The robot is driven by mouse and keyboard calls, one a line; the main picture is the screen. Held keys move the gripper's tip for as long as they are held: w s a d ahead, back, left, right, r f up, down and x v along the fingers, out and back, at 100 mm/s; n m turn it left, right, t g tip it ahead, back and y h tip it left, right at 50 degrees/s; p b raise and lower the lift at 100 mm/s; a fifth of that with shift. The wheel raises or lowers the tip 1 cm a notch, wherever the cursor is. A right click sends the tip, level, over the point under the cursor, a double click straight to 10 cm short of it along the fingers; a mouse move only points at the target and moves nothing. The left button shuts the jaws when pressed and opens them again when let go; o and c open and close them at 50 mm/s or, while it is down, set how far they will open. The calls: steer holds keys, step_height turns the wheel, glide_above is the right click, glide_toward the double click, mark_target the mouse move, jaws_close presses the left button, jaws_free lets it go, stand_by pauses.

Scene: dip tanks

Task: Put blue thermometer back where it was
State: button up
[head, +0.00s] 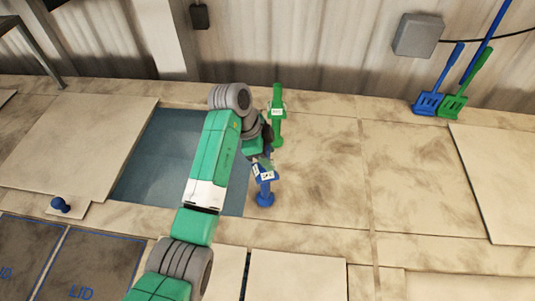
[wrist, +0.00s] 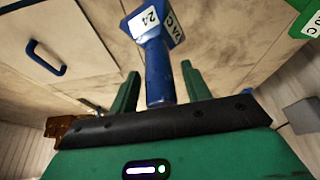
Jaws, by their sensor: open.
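The blue thermometer (head: 265,187) with a white label is at the right edge of the open blue-grey tank (head: 150,165), in front of a similar green thermometer (head: 277,125). In the wrist view, the blue thermometer (wrist: 158,70) has its shaft between my gripper's two green fingers, with gaps at both sides. My gripper (wrist: 161,66) is open around it, not clamped. In the head view, my gripper (head: 261,160) is partly hidden by my own arm, as is part of the blue thermometer. The thermometer's far end is cut off in the wrist view.
Pale panels surround the tank; the surface right of the thermometers (head: 320,180) is clear. A blue knob (head: 60,204) sits on a small panel at left. Dark lids (head: 95,265) lie at lower left. Blue (head: 428,100) and green (head: 453,103) paddles lean on the back wall.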

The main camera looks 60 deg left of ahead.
steer(key=v, duration=1.1)
steer(key=shift+s+a+r, duration=0.15)
steer(key=shift+s+r, duration=0.05)
steer(key=shift+r, duration=0.15)
